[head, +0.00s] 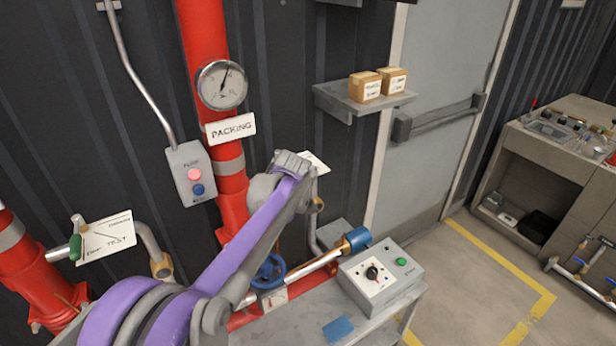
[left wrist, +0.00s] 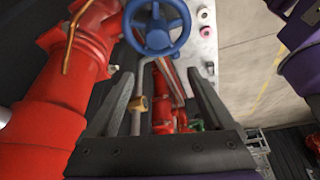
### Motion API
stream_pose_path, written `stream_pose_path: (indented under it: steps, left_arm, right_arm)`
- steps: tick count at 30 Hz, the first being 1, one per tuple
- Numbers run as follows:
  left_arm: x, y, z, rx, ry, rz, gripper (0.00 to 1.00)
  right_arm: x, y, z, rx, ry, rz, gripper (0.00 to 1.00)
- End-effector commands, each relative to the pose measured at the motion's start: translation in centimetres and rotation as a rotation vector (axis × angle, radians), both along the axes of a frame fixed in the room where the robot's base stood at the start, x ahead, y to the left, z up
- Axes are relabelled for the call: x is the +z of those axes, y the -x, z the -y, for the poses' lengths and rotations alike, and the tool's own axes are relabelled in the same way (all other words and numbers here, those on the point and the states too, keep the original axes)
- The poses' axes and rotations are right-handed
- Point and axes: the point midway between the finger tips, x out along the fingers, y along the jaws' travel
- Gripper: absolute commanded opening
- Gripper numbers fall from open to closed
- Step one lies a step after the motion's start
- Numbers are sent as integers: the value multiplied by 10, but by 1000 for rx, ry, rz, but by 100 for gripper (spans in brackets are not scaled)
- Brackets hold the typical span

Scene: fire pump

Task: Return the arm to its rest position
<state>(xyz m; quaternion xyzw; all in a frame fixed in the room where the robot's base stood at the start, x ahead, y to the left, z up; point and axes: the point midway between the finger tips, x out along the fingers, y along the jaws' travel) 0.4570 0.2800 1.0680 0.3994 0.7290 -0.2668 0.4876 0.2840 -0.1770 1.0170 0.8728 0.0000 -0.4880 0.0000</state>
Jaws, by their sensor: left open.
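My left arm, purple and grey, reaches from the bottom left of the head view up to the middle, in front of the red pipe (head: 205,40). Its gripper cannot be made out there. In the left wrist view my left gripper (left wrist: 158,75) is open, with its two dark fingers spread and nothing held between them. A blue handwheel (left wrist: 157,25) shows beyond the fingertips, apart from them. In the head view the handwheel (head: 270,272) is partly hidden behind my arm. My right gripper is not in view.
A gauge (head: 222,85) and button box (head: 190,173) are near the arm. A control box (head: 381,277) stands on a grey bench to the right. A shelf (head: 345,103) bears two cartons. Red piping (left wrist: 45,120) is close left of the gripper. Floor beside the door is clear.

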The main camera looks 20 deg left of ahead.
Motion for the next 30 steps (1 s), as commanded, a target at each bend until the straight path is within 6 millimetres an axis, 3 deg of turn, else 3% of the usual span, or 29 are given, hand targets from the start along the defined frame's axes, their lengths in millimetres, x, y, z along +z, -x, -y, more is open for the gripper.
stream_pose_path:
  steps: [5,8,15,21,25,30]
  left_arm:
    - [3,7,4,-73,25,3,86]
    - [6,23,13,-252,75,11,86]
    - [1,81,49,-955,164,63,86]
    - [-18,130,78,-1545,90,105,86]
    - [-34,154,91,-1848,-17,111,86]
    - [-48,170,101,-2074,-136,103,86]
  right_arm:
    - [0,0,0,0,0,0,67]
    - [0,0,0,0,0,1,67]
    - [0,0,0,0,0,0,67]
    - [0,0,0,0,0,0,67]
    - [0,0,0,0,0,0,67]
    - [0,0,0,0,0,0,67]
